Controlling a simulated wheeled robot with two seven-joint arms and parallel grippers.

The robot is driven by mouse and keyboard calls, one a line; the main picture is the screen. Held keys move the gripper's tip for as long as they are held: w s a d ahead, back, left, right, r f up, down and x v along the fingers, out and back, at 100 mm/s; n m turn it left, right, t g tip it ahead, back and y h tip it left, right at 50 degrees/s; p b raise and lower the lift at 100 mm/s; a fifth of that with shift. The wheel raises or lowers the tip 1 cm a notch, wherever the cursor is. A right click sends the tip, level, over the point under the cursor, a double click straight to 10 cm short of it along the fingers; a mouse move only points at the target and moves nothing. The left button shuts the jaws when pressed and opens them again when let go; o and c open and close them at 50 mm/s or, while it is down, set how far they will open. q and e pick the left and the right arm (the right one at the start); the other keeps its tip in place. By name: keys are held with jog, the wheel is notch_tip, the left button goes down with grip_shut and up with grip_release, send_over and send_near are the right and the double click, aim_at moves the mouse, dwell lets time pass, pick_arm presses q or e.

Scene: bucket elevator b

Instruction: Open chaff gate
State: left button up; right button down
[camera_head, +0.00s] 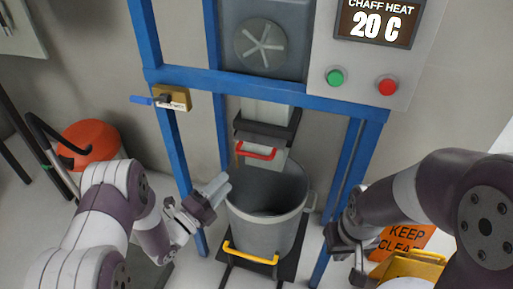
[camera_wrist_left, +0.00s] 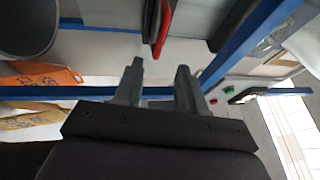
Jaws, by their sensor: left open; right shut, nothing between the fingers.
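The chaff gate's red handle (camera_head: 257,151) sits on the front of a dark slide frame (camera_head: 268,127) at the foot of the grey chute. It also shows in the left wrist view as a red bar (camera_wrist_left: 160,27), just past the fingertips. My left gripper (camera_head: 220,187) is open and empty, lower left of the handle and apart from it, near the bin's left rim. Its two fingers (camera_wrist_left: 158,78) show spread in the left wrist view. My right gripper (camera_head: 350,248) is shut and empty, low to the right of the bin.
A grey bin (camera_head: 263,222) with a yellow handle (camera_head: 250,253) stands under the chute. Blue frame posts (camera_head: 176,150) flank it. A brass box (camera_head: 175,98) with a blue lever is on the left post. A panel (camera_head: 362,75) reads 20 C. An orange sign (camera_head: 405,240) stands at right.

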aim_at(252, 155)
pick_arm(q)
jog(key=x, duration=1.2)
jog(key=shift+w+d, duration=0.15)
jog(key=shift+w, duration=0.15)
grip_shut()
